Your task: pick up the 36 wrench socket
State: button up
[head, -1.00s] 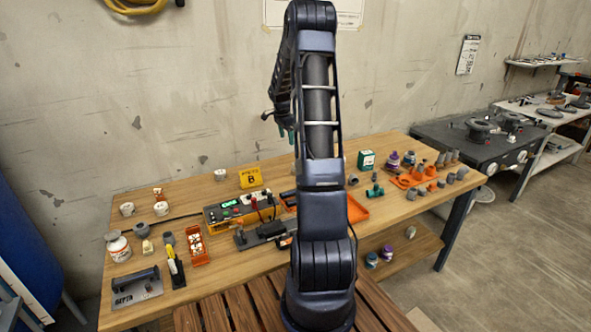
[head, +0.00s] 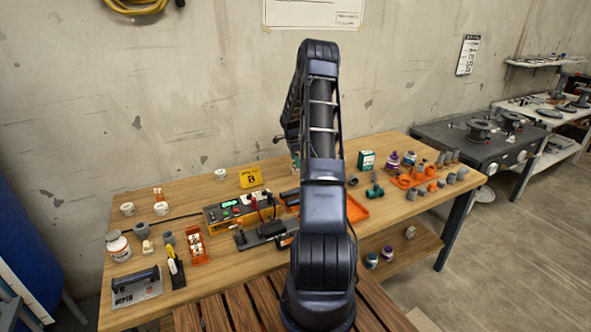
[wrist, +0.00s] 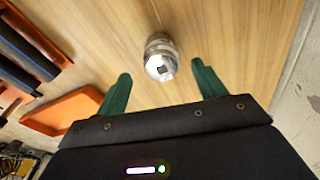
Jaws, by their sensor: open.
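A shiny metal socket (wrist: 160,58) with a dark square hole stands on the wooden table in the wrist view. Its size marking cannot be read. My gripper (wrist: 160,83) is open, with one green finger to the left of the socket and one to the right. The socket is between and slightly beyond the fingertips, apart from both, with nothing held. In the head view my arm hides the socket and most of the gripper.
An orange tray (wrist: 62,112) lies left of my gripper, with dark and blue pipes (wrist: 28,50) beyond it. The wall (wrist: 300,90) is at the right. Bare wooden tabletop (wrist: 105,35) surrounds the socket.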

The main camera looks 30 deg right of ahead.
aim_at(296, 169)
jog(key=shift+w+d+f, duration=0.1)
jog(key=shift+d+f, duration=0.05)
jog(key=shift+f, duration=1.25)
jog(key=shift+d+f, duration=0.1)
jog(key=shift+f, duration=1.25)
jog(key=c, duration=1.2)
jog(key=shift+r, duration=0.15)
jog(key=shift+c, duration=0.2)
